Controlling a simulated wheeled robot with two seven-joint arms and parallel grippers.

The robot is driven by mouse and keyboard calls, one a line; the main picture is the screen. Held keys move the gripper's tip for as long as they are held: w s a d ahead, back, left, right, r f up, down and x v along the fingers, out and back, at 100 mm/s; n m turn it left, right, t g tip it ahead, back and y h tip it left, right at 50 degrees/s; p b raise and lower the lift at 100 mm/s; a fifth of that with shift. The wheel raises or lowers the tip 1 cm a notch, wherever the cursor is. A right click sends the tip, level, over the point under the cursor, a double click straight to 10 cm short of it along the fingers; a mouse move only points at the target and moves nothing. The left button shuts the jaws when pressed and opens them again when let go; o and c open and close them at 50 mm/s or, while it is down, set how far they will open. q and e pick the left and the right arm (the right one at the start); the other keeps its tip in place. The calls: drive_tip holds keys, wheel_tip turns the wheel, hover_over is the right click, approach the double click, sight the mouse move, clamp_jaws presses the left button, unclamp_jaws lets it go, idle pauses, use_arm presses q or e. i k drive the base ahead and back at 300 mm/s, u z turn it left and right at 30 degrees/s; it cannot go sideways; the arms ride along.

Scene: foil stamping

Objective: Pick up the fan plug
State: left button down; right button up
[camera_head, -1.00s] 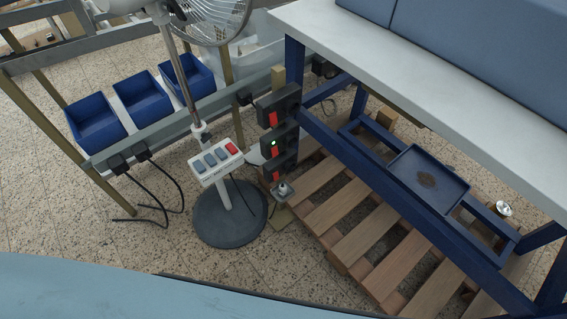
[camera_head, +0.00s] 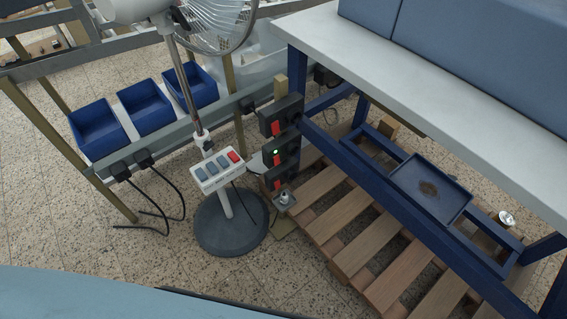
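A standing fan has a white wire-guarded head (camera_head: 214,20), a control box (camera_head: 217,172) with grey buttons and one red one, and a round dark base (camera_head: 231,225). A small pale plug-like piece (camera_head: 284,198) sits on a little ledge at the foot of the socket post; it may be the fan plug, but it is too small to be sure. A dark cable runs down beside the fan stand towards that post. Black socket units (camera_head: 281,150) with red switches are stacked above the ledge, one with a green light. Neither of my grippers is in view.
A white-topped table (camera_head: 470,75) with a blue frame fills the right. Under it are a wooden pallet (camera_head: 345,215) and a blue tray (camera_head: 430,188). Blue bins (camera_head: 97,128) and black plugs (camera_head: 120,168) line a rail at left. Speckled floor is open in front of the fan.

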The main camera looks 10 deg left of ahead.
sight(285, 198)
drive_tip(key=u, duration=1.45)
drive_tip(key=i, duration=0.75)
drive_tip(key=z, duration=1.3)
